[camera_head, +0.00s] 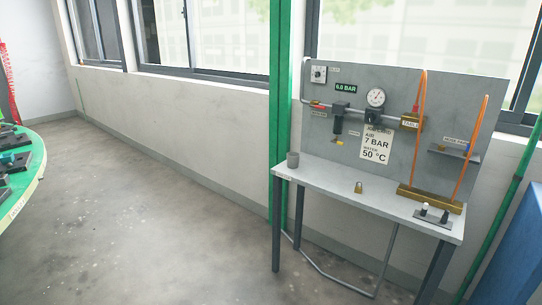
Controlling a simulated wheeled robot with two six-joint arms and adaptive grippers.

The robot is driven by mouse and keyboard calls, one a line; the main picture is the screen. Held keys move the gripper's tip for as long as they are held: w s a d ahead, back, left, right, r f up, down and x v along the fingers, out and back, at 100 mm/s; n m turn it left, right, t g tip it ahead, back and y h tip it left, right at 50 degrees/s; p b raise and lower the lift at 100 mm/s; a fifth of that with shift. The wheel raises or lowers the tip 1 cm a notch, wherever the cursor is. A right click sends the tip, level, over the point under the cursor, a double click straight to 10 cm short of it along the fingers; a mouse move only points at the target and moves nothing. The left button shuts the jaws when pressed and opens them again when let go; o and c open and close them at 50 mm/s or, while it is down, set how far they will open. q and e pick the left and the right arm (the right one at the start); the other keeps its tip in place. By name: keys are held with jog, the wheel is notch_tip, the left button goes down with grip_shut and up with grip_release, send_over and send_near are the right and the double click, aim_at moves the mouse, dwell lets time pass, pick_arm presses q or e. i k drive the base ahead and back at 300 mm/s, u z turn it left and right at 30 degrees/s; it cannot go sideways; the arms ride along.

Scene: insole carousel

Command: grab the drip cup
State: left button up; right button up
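The drip cup seems to be the small grey cup (293,159) standing upright near the left end of the grey bench top, in the head view. It stands apart from the other things on the bench. Neither of my grippers shows in this view, and nothing is seen touching the cup.
The bench (335,181) carries a brass padlock (358,187) and a brass block (430,199) with orange hoses. A panel with a gauge (376,97) rises behind. A green post (279,120) stands by the cup. A green round table (30,170) is at left; open floor lies between.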

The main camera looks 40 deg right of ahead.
aim_at(292, 158)
jog(key=i, duration=0.5)
jog(key=z, duration=1.95)
jog(key=i, duration=0.25)
jog(key=z, duration=0.6)
jog(key=i, duration=2.15)
jog(key=u, duration=0.4)
